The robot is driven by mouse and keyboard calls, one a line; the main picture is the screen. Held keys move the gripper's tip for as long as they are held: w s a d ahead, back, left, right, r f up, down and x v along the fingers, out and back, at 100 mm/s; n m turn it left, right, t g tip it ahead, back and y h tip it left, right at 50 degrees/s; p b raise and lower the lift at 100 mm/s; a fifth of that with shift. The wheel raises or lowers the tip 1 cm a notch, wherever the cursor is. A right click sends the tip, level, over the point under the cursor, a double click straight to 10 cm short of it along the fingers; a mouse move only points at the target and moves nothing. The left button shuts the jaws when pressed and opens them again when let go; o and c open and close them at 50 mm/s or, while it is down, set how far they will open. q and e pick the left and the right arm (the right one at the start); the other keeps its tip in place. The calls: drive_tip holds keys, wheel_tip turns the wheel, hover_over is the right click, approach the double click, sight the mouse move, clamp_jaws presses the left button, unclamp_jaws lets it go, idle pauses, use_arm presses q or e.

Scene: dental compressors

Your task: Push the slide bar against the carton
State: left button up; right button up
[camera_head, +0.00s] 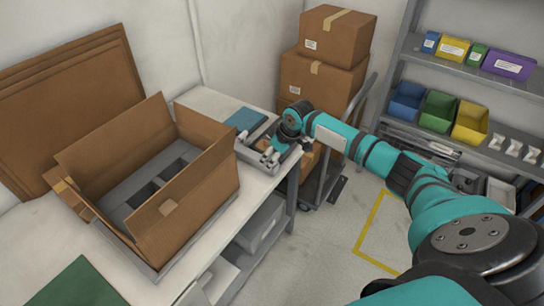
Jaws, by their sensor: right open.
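The open brown carton (196,215) stands on the white worktable at the left, its flaps up and grey dividers (150,188) inside. My right gripper (271,157) is open at the table's far right edge, to the right of the carton and clear of it. It is over a grey metal fixture (247,154), which it and the arm partly cover. I cannot make out the slide bar for certain; it may be part of this fixture. My left gripper is not in view.
A blue flat item (245,119) lies behind the fixture. A green mat (80,284) is at the near left. Flattened cardboard (70,100) leans on the wall. Stacked boxes (325,75) stand behind my arm; shelves with coloured bins (437,110) are at the right.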

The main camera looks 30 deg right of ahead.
drive_tip(key=shift+w+f, duration=0.1)
drive_tip(key=shift+f, duration=0.1)
clamp_jaws()
idle(0.3)
